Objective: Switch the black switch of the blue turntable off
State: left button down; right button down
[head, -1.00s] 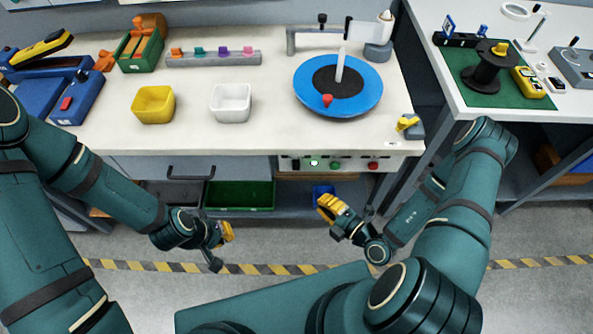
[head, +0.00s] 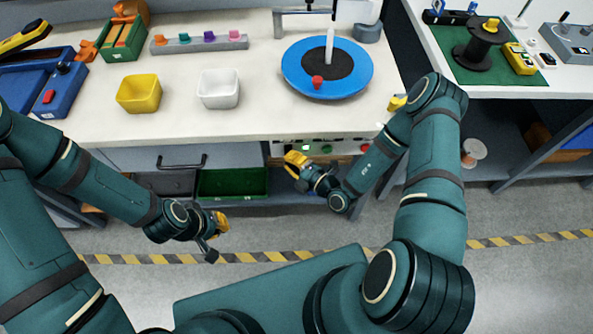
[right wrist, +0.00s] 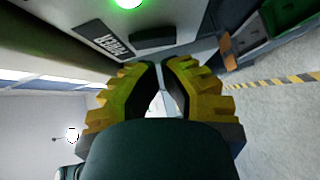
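The blue turntable (head: 297,70) stands on the white bench in the head view, with a dark centre, a white post and a red piece on it. Its control panel (head: 345,148) is on the bench front. In the right wrist view the black switch (right wrist: 153,38) lies just beyond my fingertips, beside a POWER label (right wrist: 113,40) and a lit green lamp (right wrist: 128,3). My right gripper (head: 293,160) is in front of the panel's left part; its yellow fingers (right wrist: 160,65) are nearly together and empty, apart from the switch. My left gripper (head: 216,228) hangs low before the bench; its finger opening is unclear.
A yellow bin (head: 139,94) and a white bin (head: 218,89) stand on the bench. A drawer handle (head: 182,163) and a green tray (head: 232,183) are below it. A second bench with a black spool (head: 478,50) is at right. The floor in front is clear.

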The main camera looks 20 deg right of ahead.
jog(key=shift+w+d+f, duration=0.1)
jog(key=shift+w+d, duration=0.05)
jog(key=shift+w, duration=0.45)
